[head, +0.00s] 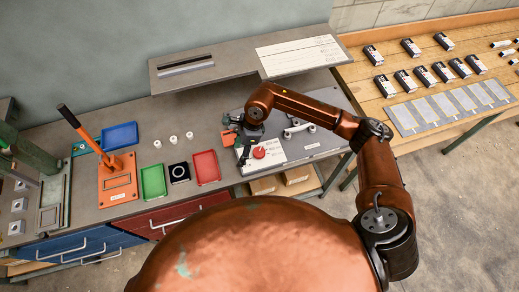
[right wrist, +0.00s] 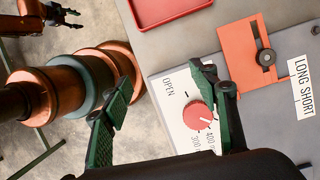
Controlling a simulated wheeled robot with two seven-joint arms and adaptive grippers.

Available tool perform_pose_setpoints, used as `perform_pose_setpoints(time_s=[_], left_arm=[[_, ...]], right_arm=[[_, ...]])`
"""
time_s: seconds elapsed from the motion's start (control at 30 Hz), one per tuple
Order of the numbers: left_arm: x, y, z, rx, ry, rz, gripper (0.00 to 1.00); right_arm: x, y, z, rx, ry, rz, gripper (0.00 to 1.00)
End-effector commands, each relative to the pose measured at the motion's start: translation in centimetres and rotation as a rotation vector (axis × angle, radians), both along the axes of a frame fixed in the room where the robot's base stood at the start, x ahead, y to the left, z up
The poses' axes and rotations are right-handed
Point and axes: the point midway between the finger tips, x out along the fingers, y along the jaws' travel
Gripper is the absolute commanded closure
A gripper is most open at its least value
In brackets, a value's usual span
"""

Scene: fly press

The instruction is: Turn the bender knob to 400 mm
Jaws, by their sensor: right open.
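The bender knob is a round red dial (head: 259,153) on a white plate on the bench. In the right wrist view the knob (right wrist: 197,116) has a white pointer line, with OPEN, 300 and 400 printed around it. The pointer is on the side toward the 400 label; its exact reading is too small to tell. My right gripper (head: 237,146) is open beside the knob. In the right wrist view its green-padded fingers (right wrist: 162,110) are wide apart, one close to the knob. My left gripper (right wrist: 66,15) shows in the right wrist view with its fingers apart, away from the bench.
An orange slide plate with a black lever (right wrist: 265,57) and a LONG SHORT label (right wrist: 303,87) sit near the knob. Red (head: 206,167) and green (head: 153,181) trays and an orange lever press (head: 117,180) stand left. A wooden table (head: 440,75) with several boxes is at right.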

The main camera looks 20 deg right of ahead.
Motion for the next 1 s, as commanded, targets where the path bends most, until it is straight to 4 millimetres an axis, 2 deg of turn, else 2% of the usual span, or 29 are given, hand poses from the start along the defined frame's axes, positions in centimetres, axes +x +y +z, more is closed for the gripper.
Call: perform_pose_setpoints(time_s=[0.03, 0.1, 0.23, 0.37, 0.7, 0.83, 1.0], left_arm=[[0.0, 0.0, 0.0, 0.000, 0.000, 0.000, 0.60], [0.0, 0.0, 0.0, 0.000, 0.000, 0.000, 0.60], [0.0, 0.0, 0.1, 0.000, 0.000, 0.000, 0.60], [0.1, 0.0, 0.5, 0.000, -0.001, 0.000, 0.60], [0.1, 0.0, 1.6, 0.000, -0.002, 0.000, 0.60], [0.1, 0.0, 1.8, 0.000, -0.002, 0.000, 0.60], [0.1, 0.0, 1.8, 0.000, -0.002, 0.000, 0.60]], right_arm=[[1.2, -2.5, -0.1, -0.098, -0.020, 0.008, 0.45], [2.1, -5.5, -0.2, -0.207, -0.030, 0.017, 0.45], [3.0, -8.2, -0.2, -0.308, -0.036, 0.019, 0.45], [3.0, -8.6, -1.3, -0.324, -0.034, 0.020, 0.45], [3.0, -8.5, -6.4, -0.319, -0.034, 0.019, 0.45], [3.0, -8.5, -7.4, -0.318, -0.035, 0.020, 0.45], [3.0, -8.5, -7.8, -0.318, -0.037, 0.020, 0.45]])
